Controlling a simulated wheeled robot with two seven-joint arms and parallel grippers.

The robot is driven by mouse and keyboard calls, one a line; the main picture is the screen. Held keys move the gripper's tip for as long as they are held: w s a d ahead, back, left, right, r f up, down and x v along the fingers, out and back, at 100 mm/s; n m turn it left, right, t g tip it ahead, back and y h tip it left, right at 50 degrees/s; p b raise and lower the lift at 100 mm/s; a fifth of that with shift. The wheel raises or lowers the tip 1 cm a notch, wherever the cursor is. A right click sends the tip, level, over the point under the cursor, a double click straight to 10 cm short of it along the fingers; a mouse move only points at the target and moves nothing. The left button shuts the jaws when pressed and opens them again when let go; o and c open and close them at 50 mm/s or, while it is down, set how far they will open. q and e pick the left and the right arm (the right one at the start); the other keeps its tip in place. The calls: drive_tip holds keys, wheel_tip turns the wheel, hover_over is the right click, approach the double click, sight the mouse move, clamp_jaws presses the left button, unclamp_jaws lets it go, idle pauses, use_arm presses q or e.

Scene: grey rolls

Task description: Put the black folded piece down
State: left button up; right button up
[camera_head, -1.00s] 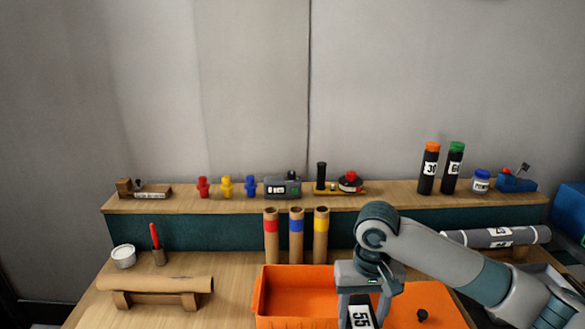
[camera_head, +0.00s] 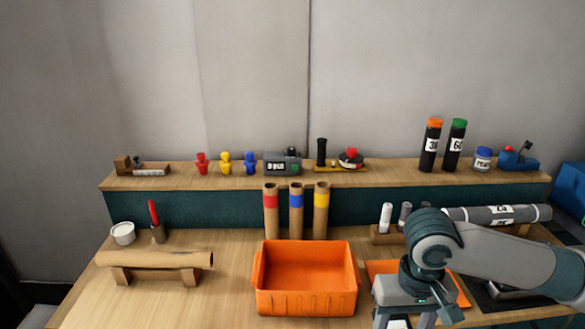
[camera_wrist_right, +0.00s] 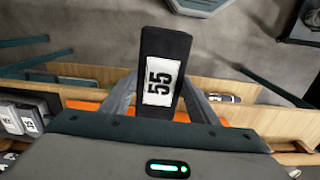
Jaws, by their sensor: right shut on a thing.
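The black folded piece (camera_wrist_right: 172,46) shows in the right wrist view as a dark block with a white label reading 55. My right gripper (camera_wrist_right: 162,88) is shut on it, with one finger on each side. In the head view my right gripper (camera_head: 405,318) is at the bottom edge, right of the orange bin (camera_head: 307,297), and its fingers are mostly cut off. The piece is hard to make out there. I cannot tell what lies directly under it. My left gripper is not in view.
An orange mat (camera_head: 380,267) is partly hidden behind my right arm. Small rolls stand in a wooden holder (camera_head: 383,236) behind it. A long grey roll (camera_head: 497,214) lies at the right. A brown roll (camera_head: 155,259) rests on a stand at the left. The bin looks empty.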

drive_tip(key=shift+s+d, duration=0.15)
drive_tip(key=shift+s, duration=0.2)
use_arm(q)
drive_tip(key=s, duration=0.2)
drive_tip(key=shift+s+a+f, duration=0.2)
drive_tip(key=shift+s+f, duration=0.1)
use_arm(e)
drive_tip(key=shift+f, duration=0.15)
